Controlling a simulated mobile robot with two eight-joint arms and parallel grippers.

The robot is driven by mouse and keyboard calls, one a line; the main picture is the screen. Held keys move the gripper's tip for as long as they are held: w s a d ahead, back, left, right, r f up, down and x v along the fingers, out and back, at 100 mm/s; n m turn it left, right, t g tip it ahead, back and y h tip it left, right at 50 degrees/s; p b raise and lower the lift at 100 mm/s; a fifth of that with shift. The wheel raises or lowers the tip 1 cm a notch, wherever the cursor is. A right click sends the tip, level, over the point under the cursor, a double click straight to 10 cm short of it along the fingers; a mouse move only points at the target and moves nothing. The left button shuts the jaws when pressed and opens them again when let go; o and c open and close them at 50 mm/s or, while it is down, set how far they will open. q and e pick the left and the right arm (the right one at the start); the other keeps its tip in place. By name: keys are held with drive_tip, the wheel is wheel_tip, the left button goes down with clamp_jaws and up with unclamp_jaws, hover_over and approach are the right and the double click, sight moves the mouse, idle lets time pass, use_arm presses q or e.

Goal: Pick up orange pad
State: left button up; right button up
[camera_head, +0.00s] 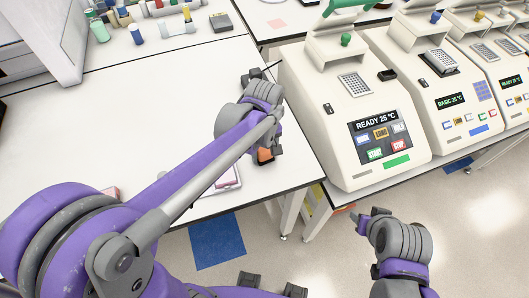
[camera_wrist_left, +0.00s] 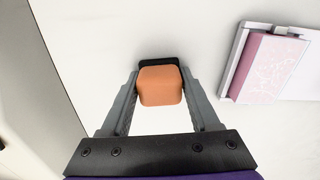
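The orange pad (camera_wrist_left: 160,86) sits between the two grey fingers of my left gripper (camera_wrist_left: 159,78) in the left wrist view. The fingertips meet its left and right sides, with no clear gap there. A black part (camera_wrist_left: 158,61) shows just beyond the pad. In the head view the pad (camera_head: 265,155) shows as a small orange patch under my left gripper (camera_head: 262,150), low near the white table's right front edge. Whether it is lifted is unclear. Part of my right arm (camera_head: 400,243) is at the lower right; its fingers are not clear.
A pink-and-white box (camera_head: 228,180) lies beside the left gripper and shows in the wrist view (camera_wrist_left: 268,68). White thermal cyclers (camera_head: 350,110) stand to the right across a gap. Bottles (camera_head: 99,30) and a small dark device (camera_head: 220,22) stand at the back. The white table (camera_head: 100,130) is largely clear.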

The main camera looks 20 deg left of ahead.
sight(265, 149)
use_arm(q)
drive_tip(key=c, duration=0.8)
drive_tip(key=shift+o, duration=0.2)
wheel_tip(265, 149, up, 10)
drive_tip(key=shift+r, duration=0.1)
drive_tip(key=o, duration=0.7)
drive_tip(key=c, duration=0.5)
drive_tip(key=shift+p, duration=0.3)
